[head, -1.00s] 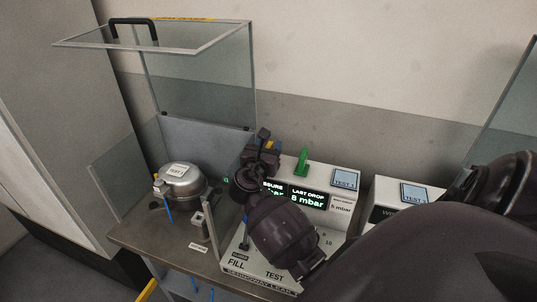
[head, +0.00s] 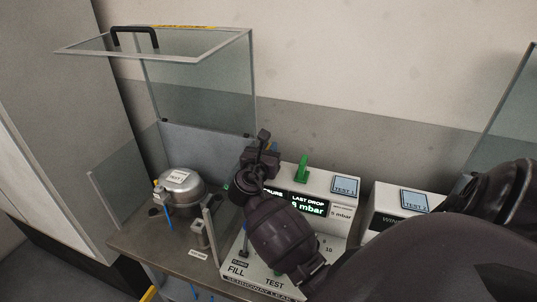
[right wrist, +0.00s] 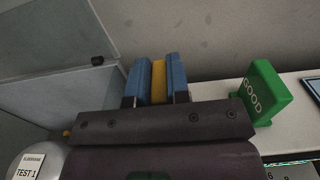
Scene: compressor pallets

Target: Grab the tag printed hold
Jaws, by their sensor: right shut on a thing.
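My right gripper (head: 262,150) is above the back left part of the white test unit. In the right wrist view its two blue fingers (right wrist: 157,82) are closed on a yellow tag (right wrist: 158,80), which stands between them. I cannot read any print on the yellow tag from here. A green tag printed GOOD (right wrist: 263,92) stands to the right of the gripper, apart from it, on the white unit; it also shows in the head view (head: 302,168). My left gripper is not in view.
The white test unit (head: 322,185) has a lit display. A grey compressor (head: 180,187) labelled TEST 1 stands left on the bench, under a raised clear guard (head: 190,90). Another white unit (head: 385,205) is at the right, partly behind my arm.

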